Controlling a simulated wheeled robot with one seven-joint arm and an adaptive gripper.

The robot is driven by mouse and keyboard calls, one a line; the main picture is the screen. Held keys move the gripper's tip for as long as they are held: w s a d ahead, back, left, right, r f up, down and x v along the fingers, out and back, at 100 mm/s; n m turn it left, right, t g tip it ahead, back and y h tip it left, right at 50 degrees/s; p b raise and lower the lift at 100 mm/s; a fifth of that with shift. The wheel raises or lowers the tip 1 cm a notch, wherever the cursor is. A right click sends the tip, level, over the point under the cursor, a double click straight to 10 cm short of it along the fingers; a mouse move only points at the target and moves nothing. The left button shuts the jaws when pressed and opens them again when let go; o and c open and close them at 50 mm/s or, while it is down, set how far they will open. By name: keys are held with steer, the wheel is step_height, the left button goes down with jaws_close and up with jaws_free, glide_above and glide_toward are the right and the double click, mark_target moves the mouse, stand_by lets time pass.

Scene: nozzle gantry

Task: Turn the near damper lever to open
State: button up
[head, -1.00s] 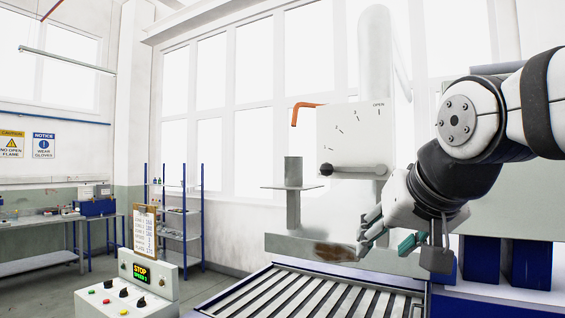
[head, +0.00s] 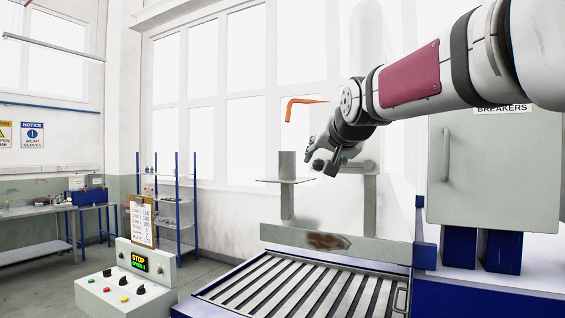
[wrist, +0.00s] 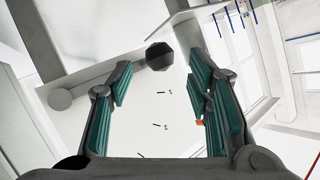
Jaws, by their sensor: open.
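The damper lever is a grey bar with a dark faceted knob (wrist: 159,56) at its end. In the wrist view the bar (wrist: 105,76) runs from a round pivot (wrist: 60,98) to the knob, in front of a white plate (wrist: 140,125) with numbered marks. In the head view the lever (head: 358,167) lies about level, its knob end to the left; my arm hides most of the plate. My gripper (wrist: 160,64) is open, with its teal-padded fingers on either side of the knob. Gaps show between the pads and the knob. My gripper (head: 326,163) also shows in the head view at the knob end.
An orange bent handle (head: 303,101) is left of my wrist. A grey post with a flat plate (head: 287,181) stands left of the lever. Below is a slatted bed (head: 290,290). A control box (head: 125,285) is front left, a grey cabinet (head: 495,165) right.

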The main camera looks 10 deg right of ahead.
mark_target(321, 161)
steer(key=shift+x, duration=2.35)
jaws_close()
